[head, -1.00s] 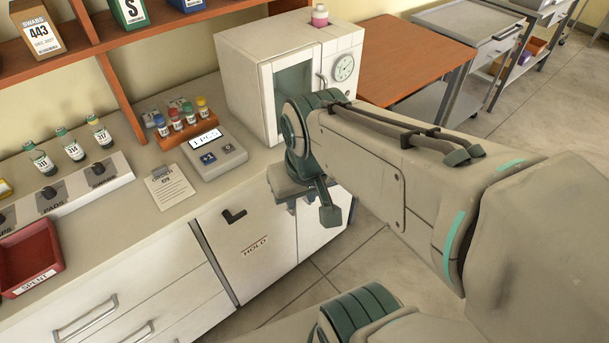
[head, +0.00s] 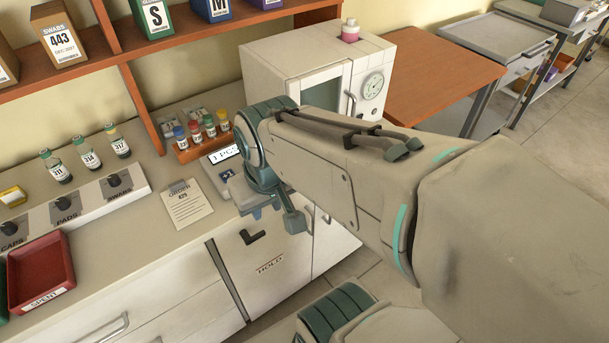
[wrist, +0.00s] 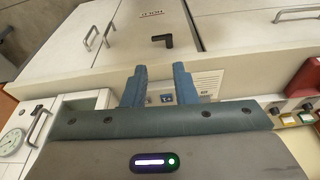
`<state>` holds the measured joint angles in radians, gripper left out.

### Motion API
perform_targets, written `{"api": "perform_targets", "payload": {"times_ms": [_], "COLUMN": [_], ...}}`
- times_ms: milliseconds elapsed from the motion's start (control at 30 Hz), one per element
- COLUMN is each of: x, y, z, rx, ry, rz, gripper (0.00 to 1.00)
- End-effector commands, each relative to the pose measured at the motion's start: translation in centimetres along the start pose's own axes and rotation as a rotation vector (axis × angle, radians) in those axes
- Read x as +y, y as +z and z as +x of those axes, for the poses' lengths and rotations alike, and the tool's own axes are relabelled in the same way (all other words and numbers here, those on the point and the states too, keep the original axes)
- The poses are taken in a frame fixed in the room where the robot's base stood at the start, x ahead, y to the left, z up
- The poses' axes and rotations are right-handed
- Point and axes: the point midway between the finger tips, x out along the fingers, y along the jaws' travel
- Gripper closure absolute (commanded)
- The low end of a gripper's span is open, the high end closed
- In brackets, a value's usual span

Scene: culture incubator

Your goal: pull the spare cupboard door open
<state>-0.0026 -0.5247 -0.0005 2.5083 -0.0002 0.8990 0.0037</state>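A white cupboard door marked HOLD (head: 268,268) with a black L-shaped handle (head: 252,237) is under the counter; it looks closed. It also shows in the wrist view (wrist: 180,22), with its black handle (wrist: 162,41) beyond my fingers. Beside it is another white door (head: 330,243), partly hidden by my arm; two silver bar handles (wrist: 98,36) show on that side in the wrist view. No label saying "spare" is readable. My gripper (head: 272,208) is near the counter's front edge, above the HOLD door. Its two blue fingers (wrist: 158,88) are apart and empty, touching no handle.
The counter (head: 150,235) carries an order sheet (head: 187,203), a keypad device (head: 222,165), vials and a red tray (head: 40,272). A white incubator (head: 320,65) stands at the back right. Drawers (head: 170,300) are left of the HOLD door.

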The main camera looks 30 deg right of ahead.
Motion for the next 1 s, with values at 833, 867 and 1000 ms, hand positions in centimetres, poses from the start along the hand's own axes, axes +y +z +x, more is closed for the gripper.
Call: {"api": "perform_targets", "payload": {"times_ms": [833, 867, 1000], "x": [8.7, 9.4, 13.4], "y": [2.2, 2.2, 2.4], "z": [22.2, 23.1, 26.9], "rx": [-0.613, -0.621, -0.632], "ry": [-0.671, -0.717, -0.949], "rz": [1.338, 1.398, 1.669], "gripper": [0.75, 0.75, 0.75]}}
